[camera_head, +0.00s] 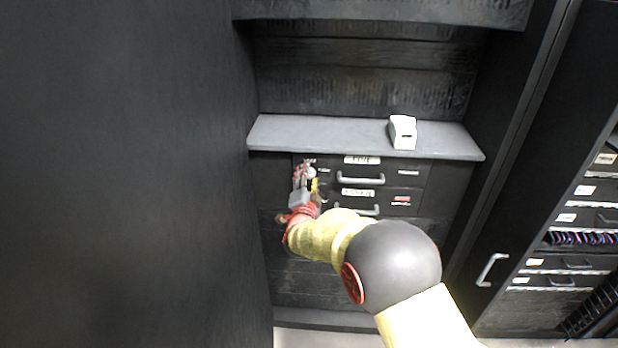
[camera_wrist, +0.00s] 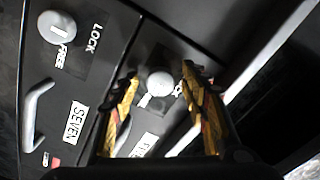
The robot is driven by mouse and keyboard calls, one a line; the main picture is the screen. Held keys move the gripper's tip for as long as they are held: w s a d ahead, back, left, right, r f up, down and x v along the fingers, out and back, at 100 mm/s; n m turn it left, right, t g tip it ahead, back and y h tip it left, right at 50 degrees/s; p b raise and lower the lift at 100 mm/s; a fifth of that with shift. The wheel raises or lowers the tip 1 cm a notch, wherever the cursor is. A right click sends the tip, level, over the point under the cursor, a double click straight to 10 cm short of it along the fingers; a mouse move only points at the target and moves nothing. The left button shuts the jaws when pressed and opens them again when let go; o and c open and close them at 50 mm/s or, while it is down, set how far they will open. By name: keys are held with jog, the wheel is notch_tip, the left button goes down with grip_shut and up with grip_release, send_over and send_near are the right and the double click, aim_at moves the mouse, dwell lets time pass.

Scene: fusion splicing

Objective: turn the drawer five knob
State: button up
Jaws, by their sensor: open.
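Drawer five (camera_head: 325,182) is the upper black drawer under the grey shelf, with a FIVE label and a pale handle (camera_head: 360,180). Its round silver knob (camera_wrist: 160,83) shows in the wrist view between my two yellow-and-black fingers. My gripper (camera_wrist: 160,74) is open, with one finger on each side of the knob and a visible gap to each. In the head view my gripper (camera_head: 306,180) is at the drawer's left end and largely covers the knob. The lettering by the knob is partly hidden, so its setting is hard to read.
Drawer seven (camera_wrist: 62,85) lies just below, with its own knob (camera_wrist: 57,26) marked LOCK and FREE and a handle (camera_wrist: 38,112). A white device (camera_head: 403,132) stands on the grey shelf (camera_head: 320,134) above. A dark wall (camera_head: 120,170) is at the left.

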jog(key=s, duration=1.2)
jog(key=shift+a, duration=0.2)
